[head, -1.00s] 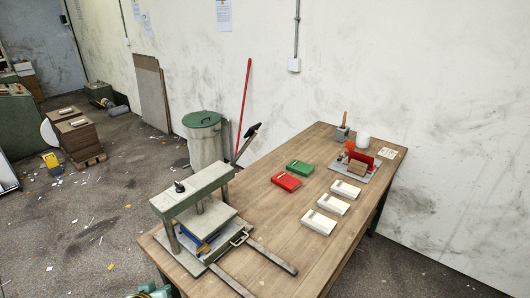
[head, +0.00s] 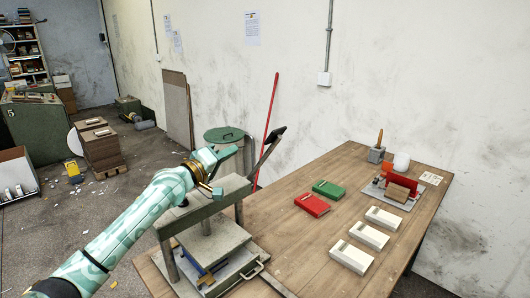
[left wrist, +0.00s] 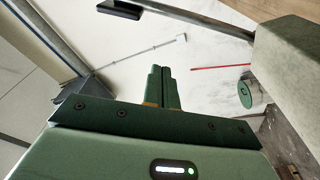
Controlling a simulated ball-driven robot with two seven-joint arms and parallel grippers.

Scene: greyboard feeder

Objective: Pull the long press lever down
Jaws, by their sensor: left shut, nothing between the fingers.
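The long press lever (head: 264,153) is a thin dark bar with a black grip. It leans up and to the right from the back of the grey press (head: 228,187). It also shows along the top of the left wrist view (left wrist: 205,21), apart from the fingers. My left gripper (head: 237,150) is shut and empty above the press beam, left of the lever in the head view. Its closed fingers show in the left wrist view (left wrist: 160,72). The lever's foot is partly hidden behind the beam. My right gripper is not in view.
The press stands at the near left end of the wooden table (head: 305,245). Red (head: 312,205) and green (head: 328,188) boxes and several white ones lie to the right. A bin (head: 223,136) and a red pole (head: 269,125) stand behind. The space around the lever's grip looks clear.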

